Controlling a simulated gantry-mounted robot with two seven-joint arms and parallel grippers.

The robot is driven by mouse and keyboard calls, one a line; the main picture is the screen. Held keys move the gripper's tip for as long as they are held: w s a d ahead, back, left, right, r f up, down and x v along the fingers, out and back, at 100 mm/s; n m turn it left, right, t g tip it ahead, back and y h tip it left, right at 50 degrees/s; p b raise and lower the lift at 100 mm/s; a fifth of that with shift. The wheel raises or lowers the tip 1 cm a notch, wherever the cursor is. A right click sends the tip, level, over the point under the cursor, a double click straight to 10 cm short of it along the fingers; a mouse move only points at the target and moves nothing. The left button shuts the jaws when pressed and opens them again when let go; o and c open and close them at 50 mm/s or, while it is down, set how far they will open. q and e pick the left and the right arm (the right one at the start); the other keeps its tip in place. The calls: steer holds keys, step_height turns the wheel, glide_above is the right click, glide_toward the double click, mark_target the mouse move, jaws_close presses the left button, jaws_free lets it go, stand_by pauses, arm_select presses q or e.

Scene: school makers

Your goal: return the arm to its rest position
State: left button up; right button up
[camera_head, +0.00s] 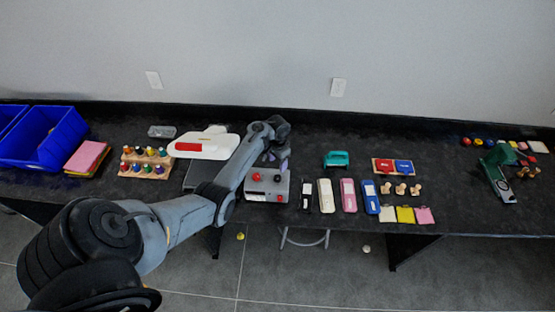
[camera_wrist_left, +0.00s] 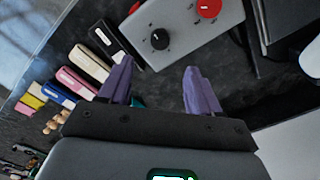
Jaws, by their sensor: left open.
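My left arm reaches in from the lower left of the head view over the black table. My left gripper (camera_head: 274,156) is above the table just behind a grey control box (camera_head: 266,184) with a red and a black knob. In the left wrist view the gripper's two purple fingers (camera_wrist_left: 155,92) are spread apart with nothing between them. The grey box (camera_wrist_left: 185,30) lies beyond the fingertips there. I cannot tell whether the fingers touch it. My right gripper is not in view.
Black, white, pink and blue cases (camera_head: 348,195) stand right of the box. A white and red device (camera_head: 200,147) and a rack of bottles (camera_head: 146,162) are left of the arm. A blue bin (camera_head: 50,140) is far left. Bare table (camera_head: 450,205) shows on the right.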

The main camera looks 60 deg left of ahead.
arm_select(q)
steer(key=shift+r, duration=0.25)
